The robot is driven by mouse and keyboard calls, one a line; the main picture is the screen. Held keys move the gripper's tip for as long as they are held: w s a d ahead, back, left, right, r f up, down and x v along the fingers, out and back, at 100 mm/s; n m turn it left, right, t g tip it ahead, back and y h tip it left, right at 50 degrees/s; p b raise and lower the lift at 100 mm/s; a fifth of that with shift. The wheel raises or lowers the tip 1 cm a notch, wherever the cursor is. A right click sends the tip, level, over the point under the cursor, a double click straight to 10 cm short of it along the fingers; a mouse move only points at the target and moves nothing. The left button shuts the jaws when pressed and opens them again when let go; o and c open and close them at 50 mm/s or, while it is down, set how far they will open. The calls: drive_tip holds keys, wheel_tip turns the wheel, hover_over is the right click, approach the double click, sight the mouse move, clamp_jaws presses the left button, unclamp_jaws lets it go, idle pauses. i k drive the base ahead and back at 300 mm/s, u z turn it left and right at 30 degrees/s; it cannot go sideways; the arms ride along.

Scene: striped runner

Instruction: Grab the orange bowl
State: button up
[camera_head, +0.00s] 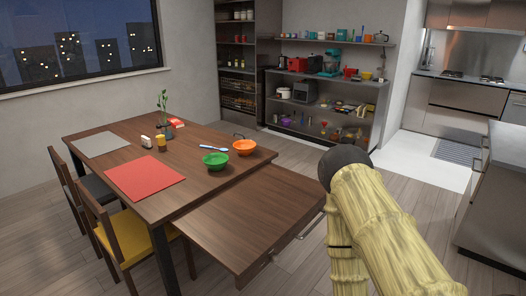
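The orange bowl (244,147) stands upright on the wooden dining table (190,190), close to its right edge. A green bowl (215,160) stands just to its left and nearer to me, and a blue-and-white spoon (213,148) lies to the left of the orange bowl. My gripper itself does not show in this view.
A lower wooden leaf or drawer (250,218) juts from the table's near right side. The table also holds a red placemat (144,177), a grey placemat (102,144), shakers and a potted plant (164,112). Chairs stand at left. Clear floor lies between table and shelves (325,95).

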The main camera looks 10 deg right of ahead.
sight(244, 147)
drive_tip(key=z, duration=1.5)
drive_tip(key=i, duration=3.3)
drive_tip(key=u, duration=3.4)
